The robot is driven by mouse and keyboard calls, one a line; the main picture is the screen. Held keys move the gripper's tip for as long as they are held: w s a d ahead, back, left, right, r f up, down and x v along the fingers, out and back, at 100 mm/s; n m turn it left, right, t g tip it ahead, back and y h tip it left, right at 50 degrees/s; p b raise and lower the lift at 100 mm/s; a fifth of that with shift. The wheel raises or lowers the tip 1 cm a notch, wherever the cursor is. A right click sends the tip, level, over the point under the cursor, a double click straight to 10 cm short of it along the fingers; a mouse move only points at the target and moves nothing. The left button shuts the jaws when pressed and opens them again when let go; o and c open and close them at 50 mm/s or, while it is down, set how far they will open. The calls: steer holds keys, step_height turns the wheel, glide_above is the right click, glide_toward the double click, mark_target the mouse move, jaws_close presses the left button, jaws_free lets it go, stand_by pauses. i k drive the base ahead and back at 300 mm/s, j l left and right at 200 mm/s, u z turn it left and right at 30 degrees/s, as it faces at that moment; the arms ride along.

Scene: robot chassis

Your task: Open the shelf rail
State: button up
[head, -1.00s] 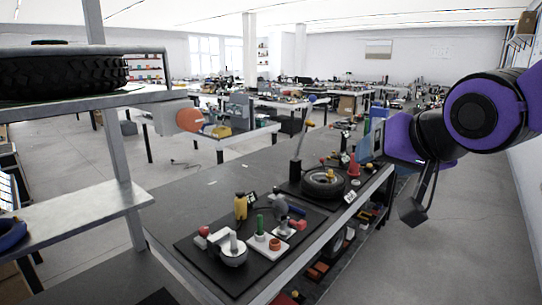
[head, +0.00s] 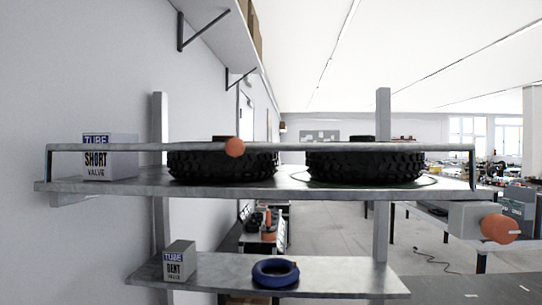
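The shelf rail (head: 390,148) is a grey metal bar running across the front of the upper shelf (head: 290,191). It stands raised above the shelf's front edge, with a bent-down end at each side. A round orange knob (head: 235,147) sits on the rail left of its middle. Two black knobbly tires, a left one (head: 215,166) and a right one (head: 360,165), lie on the shelf behind the rail. A white "TUBE SHORT VALVE" box (head: 108,163) stands at the shelf's left end, partly behind the rail. My gripper is not in view.
The lower shelf (head: 340,275) holds a small tube box (head: 179,262) and a blue ring (head: 275,272). A wall shelf (head: 215,30) hangs at upper left. Open floor shows at right.

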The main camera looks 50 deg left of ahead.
mark_target(235, 147)
steer(key=u, duration=2)
